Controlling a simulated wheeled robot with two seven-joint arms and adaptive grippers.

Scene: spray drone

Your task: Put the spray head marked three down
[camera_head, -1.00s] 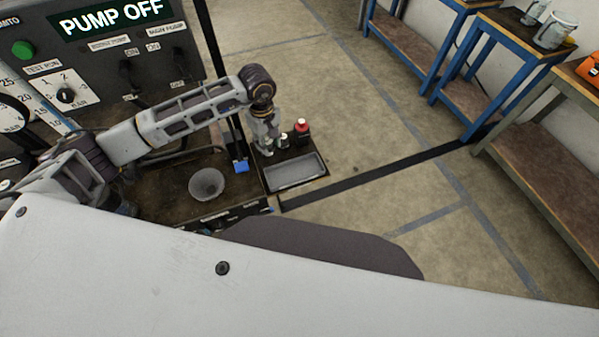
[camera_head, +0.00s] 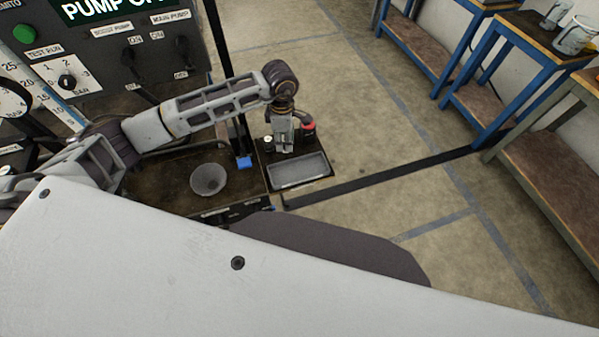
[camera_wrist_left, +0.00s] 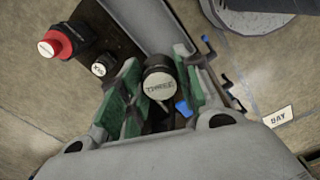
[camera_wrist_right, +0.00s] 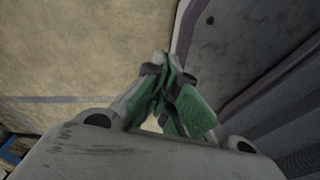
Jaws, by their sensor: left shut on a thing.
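The spray head marked three (camera_wrist_left: 158,85) is a dark round piece with a pale cap reading THREE, in the left wrist view. My left gripper (camera_wrist_left: 154,90) is shut on it, with green pads on both sides. In the head view this gripper (camera_head: 284,148) points down over the dark shelf (camera_head: 321,160), behind the grey tray (camera_head: 298,171); the spray head itself is hardly visible there. Whether it touches the shelf I cannot tell. My right gripper (camera_wrist_right: 163,82) appears shut and empty, its fingertips together above the floor.
A red-capped bottle (camera_head: 308,128) stands right of the left gripper; it also shows in the left wrist view (camera_wrist_left: 60,43). A small dark piece with a pale marked top (camera_wrist_left: 102,66) is beside it. A grey funnel-like bowl (camera_head: 208,179) is left of the tray.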

